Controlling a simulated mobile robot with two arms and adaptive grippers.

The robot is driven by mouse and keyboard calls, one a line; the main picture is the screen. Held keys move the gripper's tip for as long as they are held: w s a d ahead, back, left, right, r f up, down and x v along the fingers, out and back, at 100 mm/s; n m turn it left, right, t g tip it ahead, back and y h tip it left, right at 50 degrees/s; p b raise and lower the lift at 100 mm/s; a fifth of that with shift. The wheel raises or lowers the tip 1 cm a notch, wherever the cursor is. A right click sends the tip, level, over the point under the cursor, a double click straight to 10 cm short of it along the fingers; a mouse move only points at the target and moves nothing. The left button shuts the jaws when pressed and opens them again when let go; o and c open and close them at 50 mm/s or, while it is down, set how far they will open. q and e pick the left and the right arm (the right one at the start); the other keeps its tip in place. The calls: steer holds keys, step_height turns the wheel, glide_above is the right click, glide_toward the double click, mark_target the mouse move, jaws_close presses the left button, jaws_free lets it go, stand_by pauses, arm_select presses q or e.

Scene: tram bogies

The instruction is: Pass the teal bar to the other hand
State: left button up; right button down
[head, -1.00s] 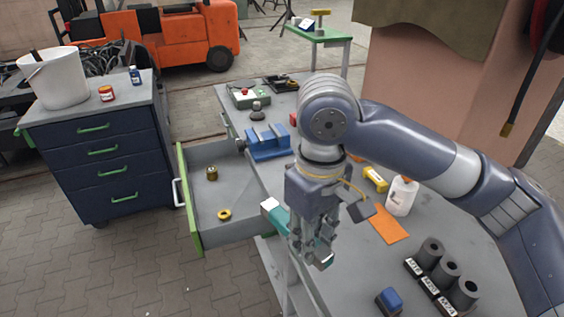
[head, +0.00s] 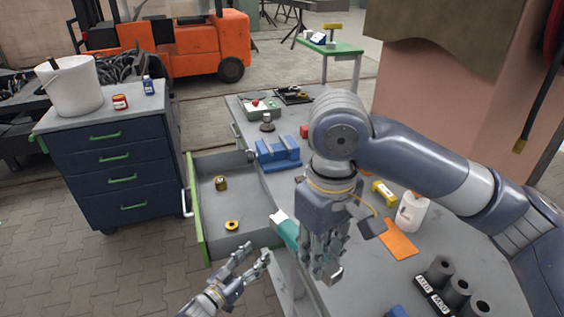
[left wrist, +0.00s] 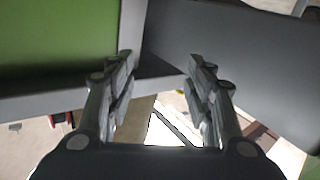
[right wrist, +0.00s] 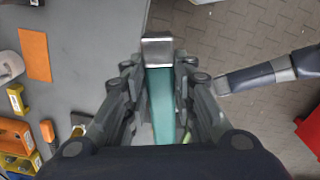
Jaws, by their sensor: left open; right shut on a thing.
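The teal bar (head: 288,231) has a pale metal end cap and is held in my right gripper (head: 326,262), above the near left edge of the bench. In the right wrist view the teal bar (right wrist: 160,100) lies between the two fingers, with its silver end (right wrist: 158,50) beyond them. My left gripper (head: 252,258) is open and empty, to the left of the bar and apart from it, near the open drawer's front corner. In the left wrist view the left gripper's fingers (left wrist: 160,80) are spread with nothing between them.
The open drawer (head: 238,206) holds a brass part (head: 221,183) and a yellow ring (head: 231,225). A blue vise (head: 278,152), a white bottle (head: 411,212) and an orange sheet (head: 399,246) are on the bench. Dark cylinders (head: 440,270) stand at lower right.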

arm_select(q)
steer(key=d+r+m+g+h, duration=0.4)
steer(key=r, duration=0.5)
steer(key=d+r+m+g+h, duration=0.3)
steer(key=d+r+m, duration=0.1)
steer(key=r, duration=0.6)
steer(key=d+r+m+g+h, duration=0.4)
steer(key=r, duration=0.5)
step_height(320, 180, up, 12)
steer(key=m+g+y, duration=0.9)
steer(key=m+y, duration=0.3)
steer(key=y, duration=0.2)
glide_above(297, 228)
steer(key=w+d, duration=0.3)
steer(key=w, duration=0.1)
steer(key=a+r+t+y, duration=0.2)
steer(key=a+r+y, duration=0.15)
steer(key=a, duration=0.25)
steer(key=shift+n+y, duration=0.3)
steer(key=shift+y, duration=0.15)
steer(key=x, duration=1.2)
steer(key=shift+s+d+f, duration=0.1)
